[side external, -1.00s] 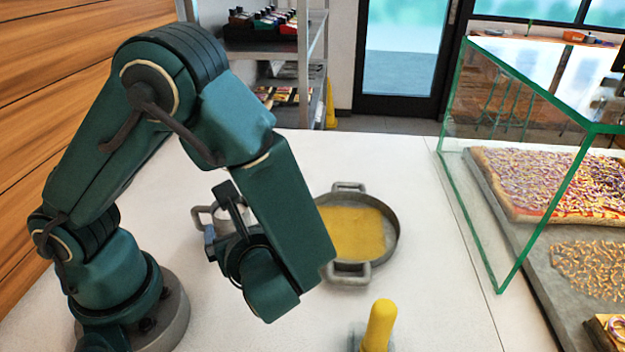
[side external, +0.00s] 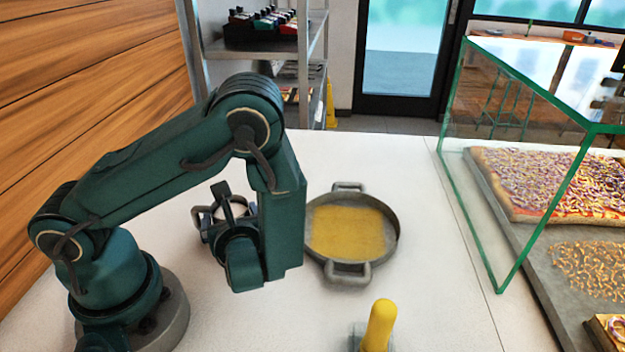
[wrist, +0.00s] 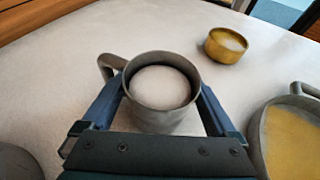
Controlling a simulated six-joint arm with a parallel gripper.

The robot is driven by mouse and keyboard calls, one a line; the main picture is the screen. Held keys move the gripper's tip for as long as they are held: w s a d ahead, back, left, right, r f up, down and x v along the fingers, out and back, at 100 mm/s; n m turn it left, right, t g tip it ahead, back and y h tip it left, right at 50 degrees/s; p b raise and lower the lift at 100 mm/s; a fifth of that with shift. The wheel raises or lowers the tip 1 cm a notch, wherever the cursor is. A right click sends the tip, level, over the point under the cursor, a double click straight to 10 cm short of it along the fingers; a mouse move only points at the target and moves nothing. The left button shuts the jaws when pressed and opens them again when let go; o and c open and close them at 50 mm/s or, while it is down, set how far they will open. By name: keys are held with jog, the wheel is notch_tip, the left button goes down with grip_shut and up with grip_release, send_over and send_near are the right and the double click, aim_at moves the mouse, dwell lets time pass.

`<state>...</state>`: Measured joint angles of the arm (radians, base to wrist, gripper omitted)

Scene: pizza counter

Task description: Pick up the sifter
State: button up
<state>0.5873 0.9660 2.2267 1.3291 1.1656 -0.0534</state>
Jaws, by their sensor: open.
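The sifter (wrist: 162,117) is a grey metal cup with a side handle and white powder inside. In the wrist view it stands upright between the two fingers of my gripper (wrist: 163,100), with its handle pointing up and left. The fingers are open on either side of the cup; whether they touch it I cannot tell. In the side view the sifter (side external: 204,220) is largely hidden behind my gripper (side external: 222,209), with its handle showing at the left.
A round grey pan (side external: 391,241) with yellow contents lies to the right of my arm. A yellow-handled tool (side external: 379,325) is at the front. A small brass bowl (wrist: 226,46) stands beyond the sifter. A glass case (side external: 480,215) over pizza is at the right.

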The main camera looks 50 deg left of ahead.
jog(key=shift+x, duration=1.2)
jog(key=c, duration=1.2)
